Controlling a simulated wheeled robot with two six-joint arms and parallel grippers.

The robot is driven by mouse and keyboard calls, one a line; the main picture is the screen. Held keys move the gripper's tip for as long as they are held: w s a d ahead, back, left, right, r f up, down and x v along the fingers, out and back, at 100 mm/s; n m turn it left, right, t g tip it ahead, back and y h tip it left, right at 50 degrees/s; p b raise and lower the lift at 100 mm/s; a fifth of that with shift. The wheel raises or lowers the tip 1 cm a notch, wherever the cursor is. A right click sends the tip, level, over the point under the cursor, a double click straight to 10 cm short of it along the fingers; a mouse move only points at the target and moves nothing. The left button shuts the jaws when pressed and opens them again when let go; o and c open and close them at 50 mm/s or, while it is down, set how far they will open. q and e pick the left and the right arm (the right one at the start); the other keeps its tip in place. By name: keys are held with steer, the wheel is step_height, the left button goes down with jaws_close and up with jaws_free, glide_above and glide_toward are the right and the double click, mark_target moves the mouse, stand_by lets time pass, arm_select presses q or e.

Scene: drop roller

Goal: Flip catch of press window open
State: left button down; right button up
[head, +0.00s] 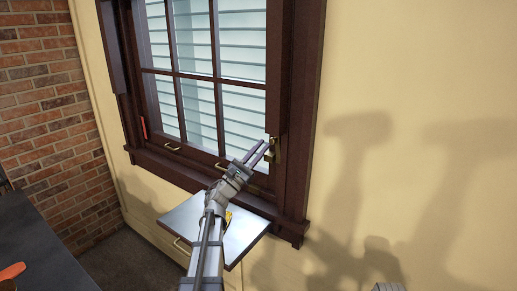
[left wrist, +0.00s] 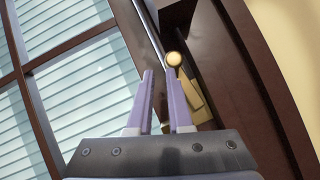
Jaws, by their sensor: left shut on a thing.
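The window (head: 218,80) has a dark brown frame and panes with pale slats behind them. Its brass catch (head: 273,155) sits on the right side of the frame, low down. In the left wrist view the catch (left wrist: 195,100) shows a round knob at the fingertips and a brass body behind the right finger. My left gripper (head: 266,147) reaches up to the catch, its two purple-grey fingers close together and shut on it; they also show in the left wrist view (left wrist: 160,74). The fingers hide part of the catch.
A grey panel (head: 240,238) juts out below the sill. Brass handles (head: 172,149) sit along the lower rail. A dark worktop (head: 40,245) with an orange object (head: 12,271) is at lower left. The brick wall (head: 45,100) is left; the yellow wall (head: 420,80) right is bare.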

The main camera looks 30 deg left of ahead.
arm_select(q)
steer(key=shift+w+d+r+p, duration=0.1)
steer(key=shift+d+r+p, duration=0.15)
steer(key=shift+r, duration=0.25)
arm_select(e)
steer(key=shift+a+r, duration=0.1)
steer(key=shift+r, duration=0.35)
arm_select(q)
steer(key=shift+d, duration=0.15)
steer(key=shift+f, duration=0.1)
arm_select(e)
steer(key=shift+f, duration=0.1)
